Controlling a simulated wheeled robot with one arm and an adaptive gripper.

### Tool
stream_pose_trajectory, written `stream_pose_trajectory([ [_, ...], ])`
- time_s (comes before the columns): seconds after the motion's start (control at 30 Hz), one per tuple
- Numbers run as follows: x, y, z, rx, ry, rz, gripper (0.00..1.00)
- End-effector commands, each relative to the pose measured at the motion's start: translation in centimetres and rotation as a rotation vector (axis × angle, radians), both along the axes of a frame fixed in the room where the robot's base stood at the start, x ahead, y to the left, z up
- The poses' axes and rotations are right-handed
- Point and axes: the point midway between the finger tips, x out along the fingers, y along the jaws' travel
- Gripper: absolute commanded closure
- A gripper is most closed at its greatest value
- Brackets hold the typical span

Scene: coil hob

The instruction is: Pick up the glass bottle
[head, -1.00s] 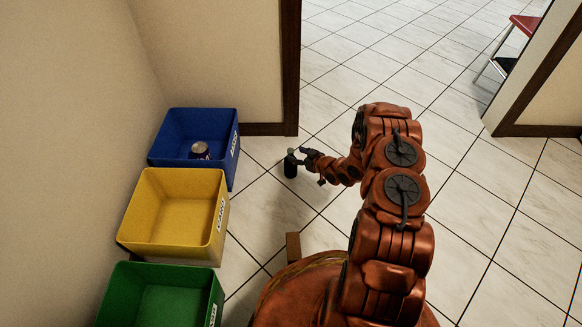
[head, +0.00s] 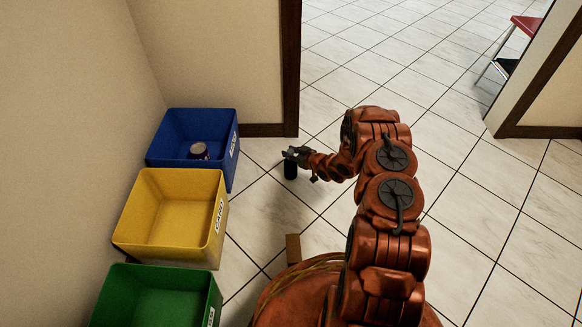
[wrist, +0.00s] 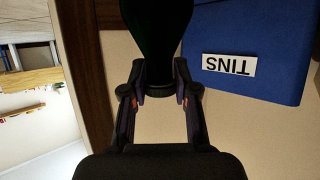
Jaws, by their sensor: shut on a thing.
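The glass bottle (head: 291,170) is dark and stands upright, or nearly so, near the floor in front of the blue bin. In the wrist view the dark green bottle (wrist: 158,28) fills the top middle. My gripper (head: 292,153) is at the bottle's upper part in the head view. In the wrist view my gripper (wrist: 162,88) has its two fingers on either side of the bottle's narrow neck, shut on it. I cannot tell whether the bottle's base touches the floor.
A blue bin (head: 219,158) holding a can (head: 199,151), a yellow bin (head: 172,258) and a green bin (head: 215,292) line the left wall. A small brown block (head: 293,248) is near my base. A dark-trimmed wall end (head: 290,70) stands behind the bottle. Tiled floor to the right is open.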

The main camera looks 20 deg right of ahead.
Motion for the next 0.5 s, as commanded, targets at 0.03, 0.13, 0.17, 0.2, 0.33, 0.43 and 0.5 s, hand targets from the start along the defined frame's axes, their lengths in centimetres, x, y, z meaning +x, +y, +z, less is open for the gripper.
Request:
stream_pose_trajectory([
  [0.03,-0.01,-0.01,-0.01,0.0,0.0,0.0,0.87],
  [0.13,-0.02,-0.01,-0.01,0.0,0.0,0.0,0.98],
  [0.17,-0.01,-0.01,-0.01,0.0,0.0,0.0,1.0],
  [0.2,-0.01,-0.01,-0.01,0.0,0.0,0.0,1.0],
  [0.33,-0.01,-0.02,-0.01,0.0,0.0,0.0,1.0],
  [0.43,-0.01,-0.02,-0.01,0.0,0.0,0.0,1.0],
  [0.5,-0.01,-0.01,-0.01,0.0,0.0,0.0,1.0],
])
